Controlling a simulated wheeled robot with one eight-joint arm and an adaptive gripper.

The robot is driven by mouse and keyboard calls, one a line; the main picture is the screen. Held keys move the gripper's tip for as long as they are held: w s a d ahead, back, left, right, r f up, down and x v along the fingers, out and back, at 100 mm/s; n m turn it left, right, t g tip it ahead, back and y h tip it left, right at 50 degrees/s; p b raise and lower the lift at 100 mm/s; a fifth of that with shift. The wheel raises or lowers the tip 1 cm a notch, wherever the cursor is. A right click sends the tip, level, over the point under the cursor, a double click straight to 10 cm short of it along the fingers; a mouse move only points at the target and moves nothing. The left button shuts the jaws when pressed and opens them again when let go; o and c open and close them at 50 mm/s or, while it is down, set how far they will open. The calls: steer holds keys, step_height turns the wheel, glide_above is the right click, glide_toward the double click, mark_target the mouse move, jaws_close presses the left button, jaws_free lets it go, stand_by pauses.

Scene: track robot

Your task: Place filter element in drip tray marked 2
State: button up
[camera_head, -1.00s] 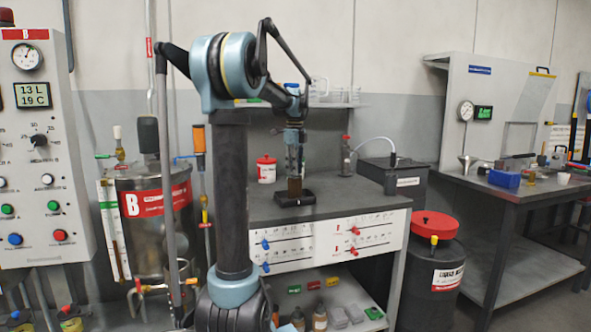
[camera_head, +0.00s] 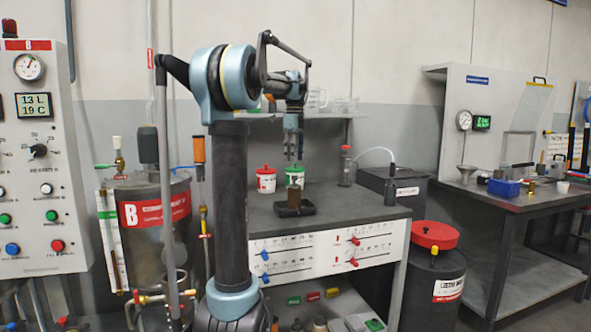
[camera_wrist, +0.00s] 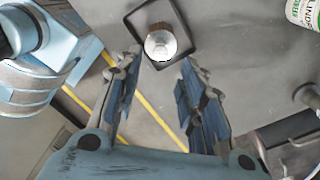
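The filter element, a small brown cylinder (camera_head: 294,196), stands upright in a small black drip tray (camera_head: 307,209) on the grey bench. In the wrist view its round metallic top (camera_wrist: 161,44) shows inside the square dark rim of the tray (camera_wrist: 184,20). My gripper (camera_head: 293,158) is above the filter element, apart from it. In the wrist view its two fingers (camera_wrist: 156,78) are spread, with nothing between them. I cannot see a number on the tray.
Red-lidded (camera_head: 266,180) and green-lidded (camera_head: 296,176) white tubs stand behind the tray. A red-topped black drum (camera_head: 436,270) stands beside the bench.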

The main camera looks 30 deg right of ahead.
steer(key=shift+r, duration=1.45)
steer(key=s+a+f+n, duration=0.3)
steer(key=a+f+n, duration=0.2)
steer(key=a, duration=0.4)
steer(key=s+a+f+n+t, duration=0.15)
steer(key=a+f+n, duration=0.3)
steer(key=a, duration=0.45)
steer(key=s+a+f+n, duration=0.35)
steer(key=a+n, duration=0.25)
steer(key=a, duration=0.3)
steer(key=s+a+f+n, duration=0.6)
steer(key=s+f+n, duration=0.1)
steer(key=f, duration=0.4)
steer(key=s+a+f+n, duration=0.6)
steer(key=s+f+n, duration=0.1)
steer(key=f, duration=0.5)
steer(key=shift+s+f+t, duration=0.3)
steer(key=shift+s+t, duration=0.15)
steer(key=shift+s, duration=0.35)
steer(key=shift+a, duration=0.15)
